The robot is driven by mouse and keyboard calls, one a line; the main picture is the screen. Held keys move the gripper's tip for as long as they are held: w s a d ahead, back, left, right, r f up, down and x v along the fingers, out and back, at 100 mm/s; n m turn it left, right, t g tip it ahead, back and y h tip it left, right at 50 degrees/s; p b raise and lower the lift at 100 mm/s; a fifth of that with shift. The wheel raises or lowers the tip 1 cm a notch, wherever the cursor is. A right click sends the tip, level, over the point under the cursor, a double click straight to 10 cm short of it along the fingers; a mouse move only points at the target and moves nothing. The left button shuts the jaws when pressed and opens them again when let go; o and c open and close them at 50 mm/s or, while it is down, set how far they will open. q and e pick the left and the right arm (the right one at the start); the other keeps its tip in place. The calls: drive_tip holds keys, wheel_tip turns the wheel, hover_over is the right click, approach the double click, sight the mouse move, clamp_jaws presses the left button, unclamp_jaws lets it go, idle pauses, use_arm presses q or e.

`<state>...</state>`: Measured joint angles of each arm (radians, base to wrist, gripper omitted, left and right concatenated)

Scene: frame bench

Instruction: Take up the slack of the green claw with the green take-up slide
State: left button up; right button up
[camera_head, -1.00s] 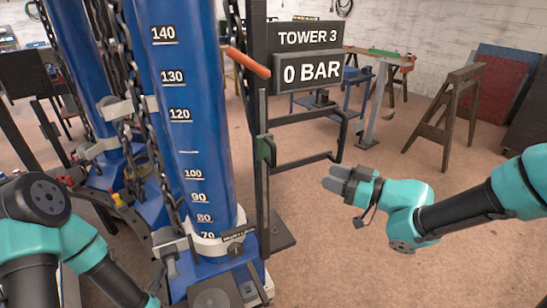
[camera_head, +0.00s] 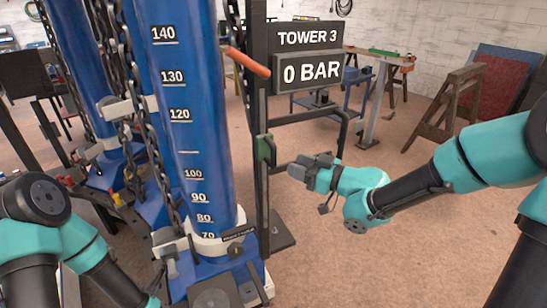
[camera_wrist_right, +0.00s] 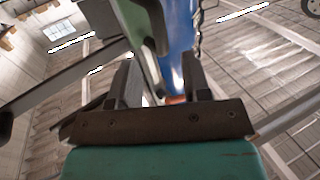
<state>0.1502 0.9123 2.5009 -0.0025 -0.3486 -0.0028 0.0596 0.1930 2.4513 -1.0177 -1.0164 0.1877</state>
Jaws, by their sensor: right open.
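The green take-up slide (camera_head: 266,150) sits on the dark upright post just right of the blue tower. My right gripper (camera_head: 304,165) is open and empty, a short way right of the slide and pointing at it. In the right wrist view, a green part that looks like the slide (camera_wrist_right: 150,25) shows ahead of the open fingers, toward the left finger. I cannot make out a green claw in these frames. My left arm comes in at the lower left, but its gripper is out of the picture.
The blue tower (camera_head: 185,130) carries a printed scale and chains at its left. An orange-red handle (camera_head: 249,62) sticks out above the slide. The sign (camera_head: 308,70) reads 0 BAR.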

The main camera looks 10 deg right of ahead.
sight(273, 165)
drive_tip(key=x, duration=0.8)
drive_tip(key=shift+c, duration=0.2)
clamp_jaws()
